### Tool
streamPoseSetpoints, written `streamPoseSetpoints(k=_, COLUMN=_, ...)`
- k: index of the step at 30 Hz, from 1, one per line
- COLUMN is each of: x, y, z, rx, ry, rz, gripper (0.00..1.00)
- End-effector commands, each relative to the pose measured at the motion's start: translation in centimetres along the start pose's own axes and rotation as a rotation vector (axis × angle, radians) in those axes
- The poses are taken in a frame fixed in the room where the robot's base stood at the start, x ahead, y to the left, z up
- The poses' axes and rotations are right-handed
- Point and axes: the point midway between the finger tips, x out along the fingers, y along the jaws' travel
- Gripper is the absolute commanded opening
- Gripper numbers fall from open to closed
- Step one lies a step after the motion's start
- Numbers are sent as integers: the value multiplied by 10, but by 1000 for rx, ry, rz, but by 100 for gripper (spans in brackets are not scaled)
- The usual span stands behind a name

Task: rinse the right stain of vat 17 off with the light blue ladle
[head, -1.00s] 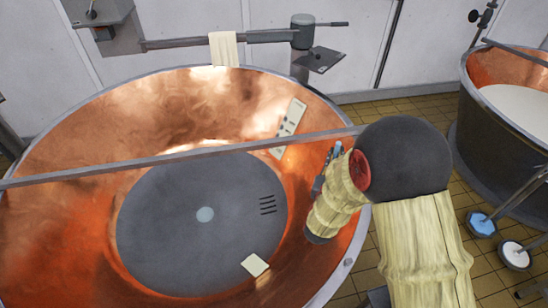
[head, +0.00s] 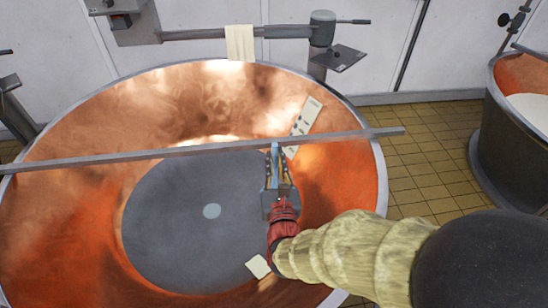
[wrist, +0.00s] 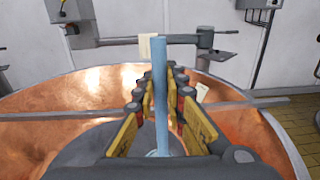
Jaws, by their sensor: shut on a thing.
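The large copper vat (head: 70,160) fills much of the head view, with a grey round bottom (head: 170,230). My gripper (head: 277,172) is over the right part of the vat, beside the bar. It is shut on the light blue ladle (head: 275,152). In the wrist view the ladle's handle (wrist: 160,85) stands upright between the jaws (wrist: 160,105); I cannot make out its bowl. A cream strip with dark marks (head: 313,107) lies on the right inner wall, and a small cream patch (head: 257,266) is low at the front. I cannot tell which is a stain, nor read the vat's number.
A grey bar (head: 110,159) crosses above the vat. A cream cloth (head: 240,42) hangs from a grey pipe (head: 190,35) behind the rim. A second vat with white contents (head: 490,145) stands at right. Tiled floor (head: 420,150) lies clear between them.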

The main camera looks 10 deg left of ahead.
Motion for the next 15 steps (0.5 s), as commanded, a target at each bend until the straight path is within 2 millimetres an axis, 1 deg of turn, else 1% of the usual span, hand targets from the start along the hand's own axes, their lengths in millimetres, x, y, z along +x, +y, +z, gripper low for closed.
streamPoseSetpoints(k=2, x=-2, y=5, z=1, rx=-3, ry=-2, rz=9, gripper=0)
streamPoseSetpoints(k=5, x=-4, y=10, z=-3, rx=-15, ry=-3, rz=13, gripper=0)
streamPoseSetpoints(k=15, x=-9, y=34, z=-26, rx=-102, ry=-26, rz=13, gripper=0)
